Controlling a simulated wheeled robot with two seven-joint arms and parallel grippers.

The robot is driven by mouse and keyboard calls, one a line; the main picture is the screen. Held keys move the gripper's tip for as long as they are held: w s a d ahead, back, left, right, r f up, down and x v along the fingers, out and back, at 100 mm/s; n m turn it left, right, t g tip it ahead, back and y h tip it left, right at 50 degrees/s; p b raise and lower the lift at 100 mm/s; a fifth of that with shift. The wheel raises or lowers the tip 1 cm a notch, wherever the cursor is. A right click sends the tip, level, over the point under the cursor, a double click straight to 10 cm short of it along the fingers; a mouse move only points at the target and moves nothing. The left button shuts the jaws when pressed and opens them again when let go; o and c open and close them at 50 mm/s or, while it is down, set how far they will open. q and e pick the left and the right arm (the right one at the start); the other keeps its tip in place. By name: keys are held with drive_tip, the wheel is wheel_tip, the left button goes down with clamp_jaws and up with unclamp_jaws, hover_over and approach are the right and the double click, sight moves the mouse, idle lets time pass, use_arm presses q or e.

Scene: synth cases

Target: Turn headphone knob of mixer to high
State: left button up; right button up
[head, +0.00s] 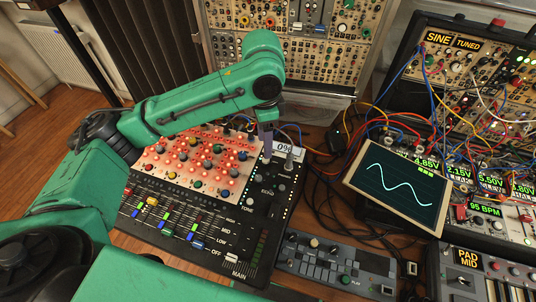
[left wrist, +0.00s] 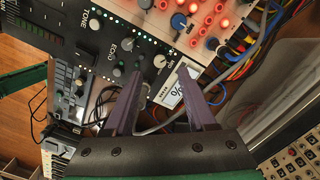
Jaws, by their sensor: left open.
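The black mixer (head: 228,225) lies below my left arm, with a row of coloured sliders and several grey knobs. A small white display reading 0% (head: 287,149) sits at its far right end; the display also shows in the left wrist view (left wrist: 172,90). A grey knob (head: 288,162) stands beside the display and shows in the left wrist view (left wrist: 160,61); it looks like the headphone knob, but its label is too small to read. My left gripper (head: 267,146) is open and empty above this end; its fingers (left wrist: 160,92) point toward the display and knob, apart from the knob.
A panel with red-lit knobs (head: 192,158) adjoins the mixer. A tilted screen with a sine wave (head: 400,190) and a small grey controller (head: 335,265) stand to the right. Patch cables (head: 345,135) run behind. A tall module rack (head: 290,45) stands at the back.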

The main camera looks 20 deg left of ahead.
sight(266, 161)
use_arm(q)
wheel_tip(266, 161, down, 6)
drive_tip(key=shift+d+r, duration=0.15)
drive_tip(key=shift+r, duration=0.05)
drive_tip(key=shift+s+f, duration=0.1)
drive_tip(key=shift+f, duration=0.2)
use_arm(e)
drive_tip(key=shift+w+d, duration=0.95)
drive_tip(key=shift+d, duration=0.05)
use_arm(q)
drive_tip(key=shift+c, duration=0.3)
